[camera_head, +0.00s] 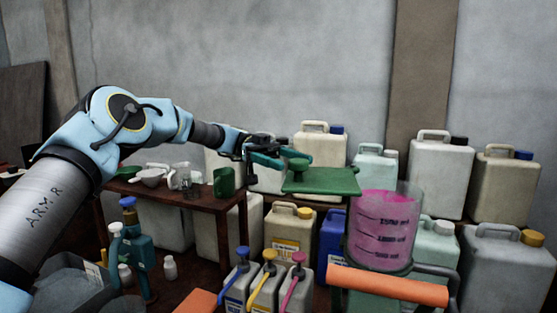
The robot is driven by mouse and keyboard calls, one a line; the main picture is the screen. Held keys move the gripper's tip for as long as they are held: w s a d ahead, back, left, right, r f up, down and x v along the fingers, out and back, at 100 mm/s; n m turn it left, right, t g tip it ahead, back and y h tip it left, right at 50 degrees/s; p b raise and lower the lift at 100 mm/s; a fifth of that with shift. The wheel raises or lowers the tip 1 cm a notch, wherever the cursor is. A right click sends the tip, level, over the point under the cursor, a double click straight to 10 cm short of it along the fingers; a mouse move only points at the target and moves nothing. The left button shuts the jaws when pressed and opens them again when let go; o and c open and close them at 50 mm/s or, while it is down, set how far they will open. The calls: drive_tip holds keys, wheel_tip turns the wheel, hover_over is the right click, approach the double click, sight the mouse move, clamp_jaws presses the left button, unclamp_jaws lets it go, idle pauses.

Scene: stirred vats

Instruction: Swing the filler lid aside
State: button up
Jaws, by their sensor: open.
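The filler lid looks like a flat green plate (325,182) with a small dark green knob (298,162) at its left end. It lies level, mostly left of the clear vat (384,232) of pink liquid, its right end close to the vat's upper left rim. The vat's top shows largely uncovered. My gripper (277,159), at the end of my arm reaching in from the left, is open beside the knob on its left. I cannot tell whether the fingers touch the knob. The lid's pivot is not clear.
An orange padded bar (388,285) crosses in front of the vat. Several jerrycans stand behind and around it, one beige (505,180) at right. A brown table (205,200) with cups and a green mug (224,182) is below my arm. Pump bottles (267,286) stand at front.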

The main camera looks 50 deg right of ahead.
drive_tip(key=shift+w+d, duration=0.2)
drive_tip(key=shift+w, duration=0.85)
drive_tip(key=shift+w+d, duration=0.15)
drive_tip(key=shift+w, duration=0.9)
drive_tip(key=shift+c, duration=0.2)
